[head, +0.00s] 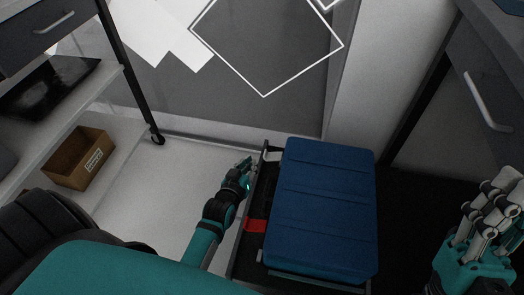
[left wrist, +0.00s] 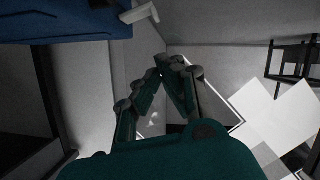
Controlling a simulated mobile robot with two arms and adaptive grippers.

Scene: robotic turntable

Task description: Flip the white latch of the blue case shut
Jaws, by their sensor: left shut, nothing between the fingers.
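The blue case (head: 325,205) lies on a dark base on the floor, right of the middle in the head view. Its white latch (head: 273,156) sticks out to the left near its far left corner. In the left wrist view the case (left wrist: 60,18) is at the top left and the white latch (left wrist: 140,14) stands out from its edge. My left gripper (head: 247,163) is shut and empty, just left of the latch and apart from it. Its closed fingertips (left wrist: 174,62) lie below the latch in the wrist view. My right gripper (head: 508,180) is at the right edge, away from the case.
A red tab (head: 256,225) is on the base's left side. A shelf unit with a cardboard box (head: 79,158) stands at the left. A grey cabinet with a handle (head: 487,100) is at the right. The pale floor (head: 165,190) left of the case is clear.

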